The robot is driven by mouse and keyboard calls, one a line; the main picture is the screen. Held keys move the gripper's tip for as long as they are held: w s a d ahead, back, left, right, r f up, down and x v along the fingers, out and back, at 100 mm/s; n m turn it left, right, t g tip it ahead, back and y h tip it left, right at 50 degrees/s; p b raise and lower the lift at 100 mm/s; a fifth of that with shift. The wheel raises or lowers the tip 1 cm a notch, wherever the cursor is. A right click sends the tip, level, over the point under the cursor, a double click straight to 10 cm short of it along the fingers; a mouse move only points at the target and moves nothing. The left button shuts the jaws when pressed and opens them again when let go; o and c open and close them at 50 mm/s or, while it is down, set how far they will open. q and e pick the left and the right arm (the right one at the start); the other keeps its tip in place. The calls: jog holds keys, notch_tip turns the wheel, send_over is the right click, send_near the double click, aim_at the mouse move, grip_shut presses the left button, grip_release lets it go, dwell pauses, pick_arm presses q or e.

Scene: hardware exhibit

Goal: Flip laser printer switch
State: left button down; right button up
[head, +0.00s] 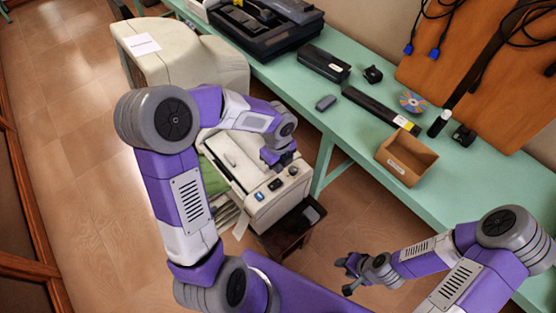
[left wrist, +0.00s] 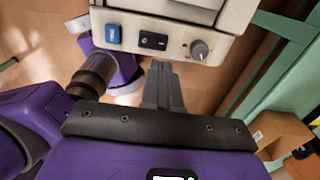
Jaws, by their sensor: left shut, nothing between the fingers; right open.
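The beige laser printer (head: 232,160) stands left of the green bench. Its front panel carries a blue button (head: 260,196), a black rocker switch (head: 275,184) and a grey knob (head: 293,171). The left wrist view shows the blue button (left wrist: 113,34), black switch (left wrist: 153,40) and knob (left wrist: 199,49) in a row. My left gripper (head: 281,165) is shut and empty close to the panel; in the left wrist view its fingertips (left wrist: 161,66) appear just below the switch, with contact unclear. My right gripper (head: 347,276) is open and empty, away from the printer at lower right.
The green bench (head: 345,125) holds a cardboard box (head: 405,158), a disc (head: 413,102), a long black cartridge (head: 380,109) and other hardware. A larger beige machine (head: 180,60) stands behind the printer. A dark stand (head: 293,227) is under the printer.

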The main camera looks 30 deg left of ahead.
aim_at(278, 182)
pick_arm(q)
notch_tip(278, 182, down, 8)
jog(key=shift+r+b, duration=0.2)
jog(key=shift+b, duration=0.8)
